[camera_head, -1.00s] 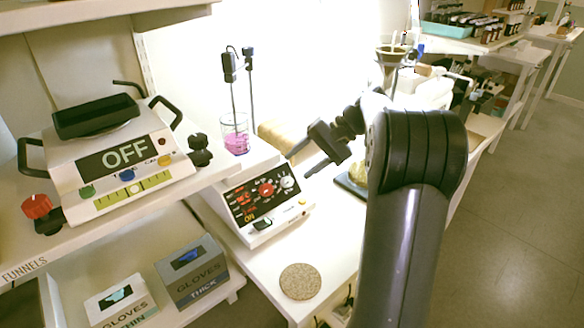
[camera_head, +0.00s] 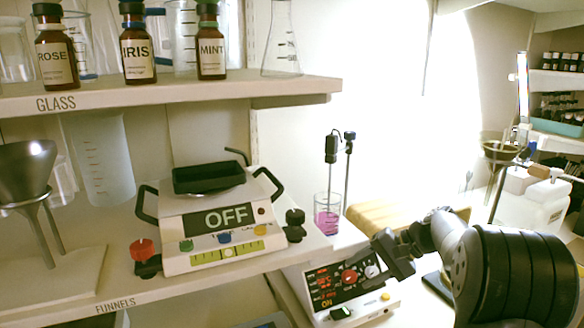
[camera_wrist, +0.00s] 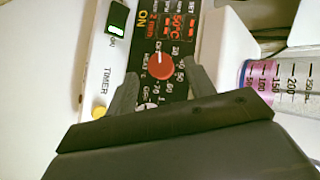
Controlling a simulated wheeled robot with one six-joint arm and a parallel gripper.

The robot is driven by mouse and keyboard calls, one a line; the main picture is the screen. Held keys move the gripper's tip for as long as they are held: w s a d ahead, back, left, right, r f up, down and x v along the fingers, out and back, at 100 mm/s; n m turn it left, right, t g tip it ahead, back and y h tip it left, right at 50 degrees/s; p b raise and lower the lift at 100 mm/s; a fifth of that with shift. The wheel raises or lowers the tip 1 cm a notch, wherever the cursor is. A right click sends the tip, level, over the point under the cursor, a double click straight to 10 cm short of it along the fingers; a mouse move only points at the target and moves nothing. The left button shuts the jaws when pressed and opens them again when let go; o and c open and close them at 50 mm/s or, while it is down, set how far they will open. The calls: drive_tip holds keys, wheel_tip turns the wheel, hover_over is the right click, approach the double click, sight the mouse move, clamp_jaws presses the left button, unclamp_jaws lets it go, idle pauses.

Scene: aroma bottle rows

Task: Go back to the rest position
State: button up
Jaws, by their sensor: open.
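My gripper (camera_head: 378,258) is open and empty in front of the hotplate's control panel. In the wrist view its two fingers (camera_wrist: 162,88) stand apart, with the panel and its red knob (camera_wrist: 162,66) showing between and beyond them. The hotplate (camera_head: 350,290) is white with a black panel, red displays and the word ON. A beaker with pink liquid (camera_head: 327,222) stands upright at its top; it also shows at the right of the wrist view (camera_wrist: 270,82). I cannot tell whether the fingers touch the panel.
At the left a shelf holds a white device reading OFF (camera_head: 229,218) and a metal funnel on a stand (camera_head: 25,175). The upper shelf (camera_head: 200,92) carries ROSE, IRIS and MINT bottles (camera_head: 136,45) and a flask (camera_head: 281,45). White containers (camera_head: 545,205) stand at the right.

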drive_tip(key=shift+x, duration=1.15)
drive_tip(key=shift+r, duration=0.2)
